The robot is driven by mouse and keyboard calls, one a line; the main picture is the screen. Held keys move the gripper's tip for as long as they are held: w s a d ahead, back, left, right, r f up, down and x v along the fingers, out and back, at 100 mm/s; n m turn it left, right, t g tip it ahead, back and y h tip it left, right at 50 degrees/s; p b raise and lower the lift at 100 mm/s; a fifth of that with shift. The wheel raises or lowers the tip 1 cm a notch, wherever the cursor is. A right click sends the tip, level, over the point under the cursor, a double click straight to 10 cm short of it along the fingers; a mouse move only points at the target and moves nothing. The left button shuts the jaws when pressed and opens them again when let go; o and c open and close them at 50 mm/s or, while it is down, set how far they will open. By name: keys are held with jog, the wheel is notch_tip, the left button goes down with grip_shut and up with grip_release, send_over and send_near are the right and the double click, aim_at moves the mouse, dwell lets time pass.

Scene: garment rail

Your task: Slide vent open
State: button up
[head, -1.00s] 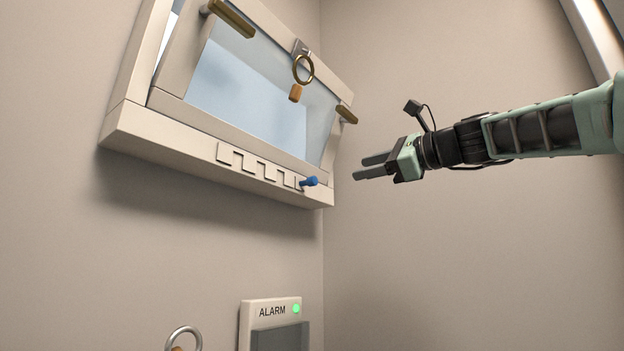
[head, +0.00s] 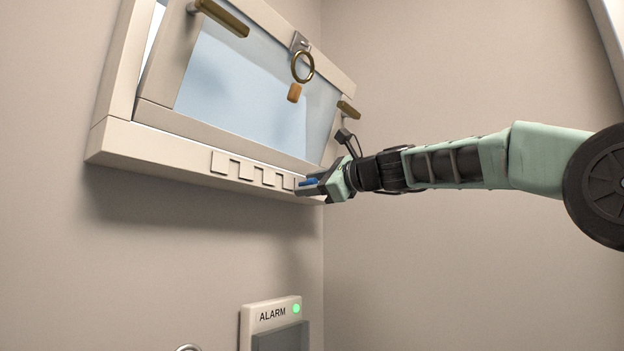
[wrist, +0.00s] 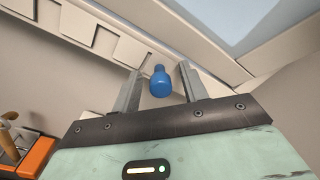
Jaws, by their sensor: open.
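The vent is a framed window (head: 140,110) high on the wall, its glazed panel tilted out from the frame. A notched slot plate (head: 246,170) runs along the bottom rail. A blue knob (head: 310,182) is at the right end of that plate. My gripper (head: 305,187) is at the knob in the head view, its fingers around it. In the wrist view the blue knob (wrist: 160,82) sits between the two open fingers (wrist: 160,92), with visible gaps on both sides.
A brass ring (head: 302,67) with a wooden tag hangs at the panel's top edge. Brass handles (head: 222,18) stick out from the panel's sides. An alarm box (head: 272,318) with a green light is on the wall below. The wall between is clear.

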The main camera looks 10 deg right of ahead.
grip_shut()
jog(key=shift+w+d+p, duration=0.45)
jog(key=shift+w+d, duration=0.75)
jog(key=shift+d, duration=0.1)
grip_release()
jog(key=shift+w+d, duration=0.1)
